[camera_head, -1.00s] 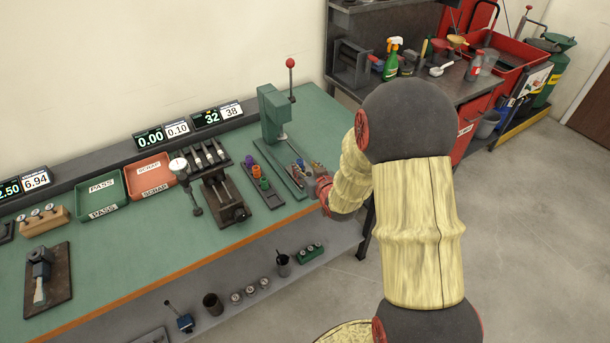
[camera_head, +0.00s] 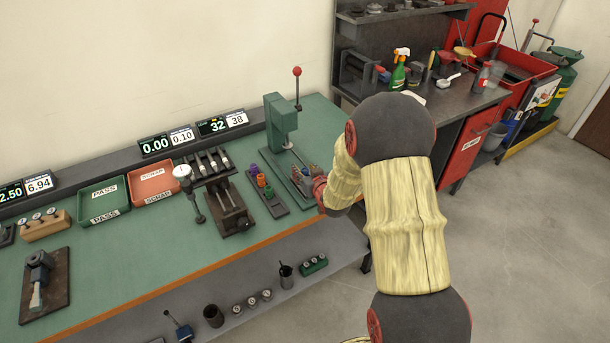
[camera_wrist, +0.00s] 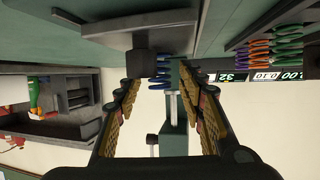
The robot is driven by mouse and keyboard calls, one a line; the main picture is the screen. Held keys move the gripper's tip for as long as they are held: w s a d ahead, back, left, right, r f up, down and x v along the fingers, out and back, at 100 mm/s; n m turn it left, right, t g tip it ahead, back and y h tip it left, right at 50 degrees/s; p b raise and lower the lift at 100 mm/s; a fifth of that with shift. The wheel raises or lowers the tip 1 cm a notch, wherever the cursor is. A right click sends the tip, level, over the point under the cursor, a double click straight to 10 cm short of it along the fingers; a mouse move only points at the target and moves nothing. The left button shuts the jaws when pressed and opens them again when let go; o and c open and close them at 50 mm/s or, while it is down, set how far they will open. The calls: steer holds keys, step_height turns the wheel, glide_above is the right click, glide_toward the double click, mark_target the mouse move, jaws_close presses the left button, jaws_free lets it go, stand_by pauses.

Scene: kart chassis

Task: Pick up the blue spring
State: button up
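The blue spring (camera_wrist: 175,73) shows in the wrist view beyond and between my fingertips, beside a dark block. My gripper (camera_wrist: 163,90) is open, with one finger on each side and a gap between them. I cannot tell whether either finger touches the spring. In the head view my gripper (camera_head: 317,187) is at the base of the green lever press (camera_head: 281,122), mostly hidden by my wrist. The blue spring is not clear there.
A dark tray (camera_head: 279,209) left of the press holds a purple spring (camera_head: 253,170), an orange spring (camera_head: 261,180) and a green spring (camera_head: 268,191). A clamp fixture (camera_head: 232,212) stands further left. The bench front edge is close to my arm.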

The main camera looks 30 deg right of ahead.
jaws_close()
stand_by(0.5)
